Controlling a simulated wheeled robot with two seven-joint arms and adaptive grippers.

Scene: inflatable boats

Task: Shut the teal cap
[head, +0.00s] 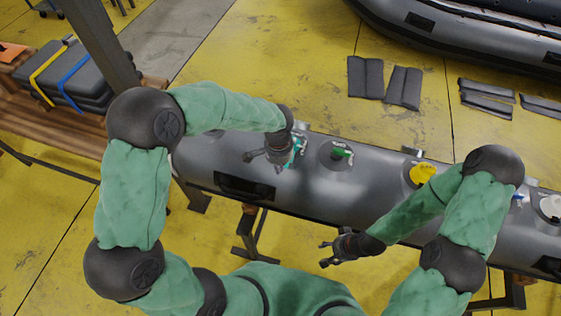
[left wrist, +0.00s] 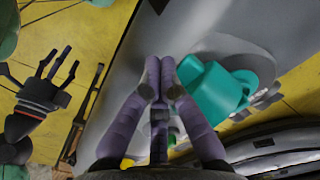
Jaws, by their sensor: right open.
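The teal cap (head: 298,148) is on the left part of the grey boat tube (head: 310,190), partly hidden by my left gripper in the head view. In the left wrist view the teal cap (left wrist: 208,88) is large, on a round pale base, just right of the fingertips. My left gripper (head: 265,161) is over the tube beside the cap. Its fingertips (left wrist: 160,75) look close together in the wrist view but apart in the head view; contact with the cap is unclear. My right gripper (head: 325,252) is open and empty, in front of the tube.
A green cap (head: 342,152), a yellow cap (head: 422,173) and a white cap (head: 551,205) sit further right along the tube. The tube rests on a stand (head: 249,232). Dark pads (head: 365,77) lie on the floor behind. A wooden bench (head: 55,122) stands at left.

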